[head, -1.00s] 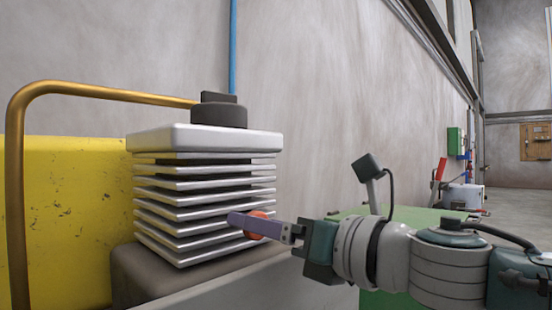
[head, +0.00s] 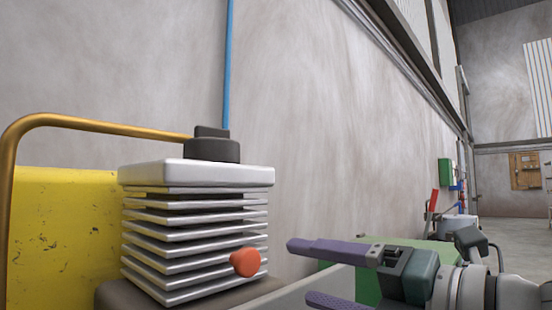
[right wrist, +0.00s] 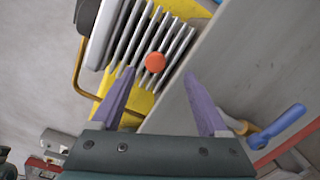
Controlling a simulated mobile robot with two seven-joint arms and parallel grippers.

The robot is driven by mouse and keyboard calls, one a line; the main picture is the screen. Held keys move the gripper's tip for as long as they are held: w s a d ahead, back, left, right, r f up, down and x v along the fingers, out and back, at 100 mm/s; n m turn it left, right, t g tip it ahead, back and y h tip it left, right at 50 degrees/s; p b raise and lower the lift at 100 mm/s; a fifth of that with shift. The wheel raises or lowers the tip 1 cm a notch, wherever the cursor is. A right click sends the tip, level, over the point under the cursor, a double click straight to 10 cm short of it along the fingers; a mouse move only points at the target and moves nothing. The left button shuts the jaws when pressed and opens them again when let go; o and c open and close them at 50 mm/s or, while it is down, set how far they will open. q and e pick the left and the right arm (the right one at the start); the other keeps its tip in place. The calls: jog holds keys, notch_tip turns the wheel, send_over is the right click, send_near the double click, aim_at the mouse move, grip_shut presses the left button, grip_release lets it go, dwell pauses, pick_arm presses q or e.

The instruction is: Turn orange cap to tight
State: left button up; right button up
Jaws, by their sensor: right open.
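The orange cap (head: 245,262) sits on the lower right side of the finned grey metal block (head: 196,175) in the head view. In the right wrist view the cap (right wrist: 155,62) shows as a round orange disc beyond the fingertips, roughly between them. My right gripper (head: 302,272) is open, with its purple fingers spread one above the other, to the right of the cap and apart from it. It also shows in the right wrist view (right wrist: 158,82), with nothing between its fingers. My left gripper is not in view.
A yellow panel (head: 60,235) and a bent brass pipe (head: 90,122) stand left of the block. A black fitting (head: 211,148) with a blue hose (head: 227,70) tops it. A blue-handled part (right wrist: 285,122) shows at the right of the wrist view.

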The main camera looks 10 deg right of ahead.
aim_at(252, 264)
jog(key=w+a+m, duration=0.2)
jog(key=m, duration=0.6)
jog(key=w+a+m, duration=0.2)
jog(key=w+m, duration=0.1)
jog(key=m, duration=0.5)
jog(key=w+a+m+y, duration=0.1)
jog(key=w+a+m, duration=0.1)
jog(key=m, duration=0.6)
jog(key=shift+w+a+f+b, duration=0.2)
jog(key=shift+w+a+b, duration=0.15)
jog(key=shift+a, duration=0.1)
jog(key=shift+w+a+r+n, duration=0.1)
jog(key=shift+w+n, duration=0.1)
jog(key=shift+n, duration=0.2)
jog(key=n+p, duration=0.1)
jog(key=n, duration=0.4)
jog(key=shift+n, duration=0.3)
jog(key=p+v, duration=0.2)
jog(key=v, duration=0.9)
notch_tip(252, 264, up, 14)
jog(key=w+d+n+t+y+p, duration=0.1)
jog(key=d+n+t+y+p, duration=0.1)
jog(key=n, duration=1.3)
jog(key=shift+w+f+y+p, duration=0.2)
jog(key=shift+w+y+p, duration=0.2)
jog(key=shift+y+p, duration=0.7)
